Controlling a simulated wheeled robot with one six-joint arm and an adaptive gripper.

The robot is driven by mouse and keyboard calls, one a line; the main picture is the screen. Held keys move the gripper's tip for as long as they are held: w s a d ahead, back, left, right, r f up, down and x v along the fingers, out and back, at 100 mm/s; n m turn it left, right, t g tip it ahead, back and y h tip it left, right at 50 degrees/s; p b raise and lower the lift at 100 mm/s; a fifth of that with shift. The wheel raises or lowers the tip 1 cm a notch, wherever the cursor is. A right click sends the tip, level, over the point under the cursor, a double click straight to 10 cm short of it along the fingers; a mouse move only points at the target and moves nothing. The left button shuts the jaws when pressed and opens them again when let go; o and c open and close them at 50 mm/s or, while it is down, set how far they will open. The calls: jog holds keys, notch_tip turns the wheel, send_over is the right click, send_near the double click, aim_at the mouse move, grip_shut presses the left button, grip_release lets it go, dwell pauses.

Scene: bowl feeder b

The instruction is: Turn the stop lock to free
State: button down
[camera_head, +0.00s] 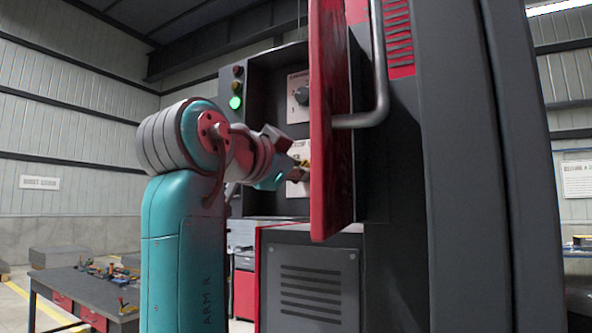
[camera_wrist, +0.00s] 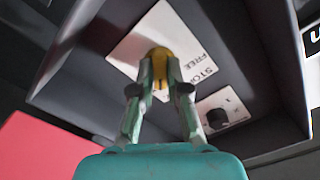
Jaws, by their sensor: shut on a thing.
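The stop lock is a yellow knob (camera_wrist: 159,54) on a white plate (camera_wrist: 143,38) in the wrist view. The plate carries the printed words STOP and FREE to the right of the knob. My gripper (camera_wrist: 160,82) is shut on the yellow knob, one finger on each side, and the fingers hide part of it. A dark mark shows on the knob between the fingers; I cannot tell for sure which word it points to. In the head view my gripper (camera_head: 300,169) reaches to the lower white plate (camera_head: 298,148) inside the dark cabinet recess, partly behind the red door.
The open red door (camera_head: 330,120) with its grey handle (camera_head: 380,70) stands close right of my gripper. A black dial (camera_head: 302,96) sits on the plate above; it also shows in the wrist view (camera_wrist: 217,118). A green lamp (camera_head: 236,103) is lit at the recess's left.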

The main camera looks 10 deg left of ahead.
jog(key=n, duration=0.8)
jog(key=shift+n, duration=0.3)
jog(key=n, duration=0.4)
jog(key=shift+n, duration=2.1)
jog(key=c, duration=1.2)
grip_release()
jog(key=shift+o, duration=0.2)
jog(key=shift+s, duration=0.1)
jog(key=v, duration=1.2)
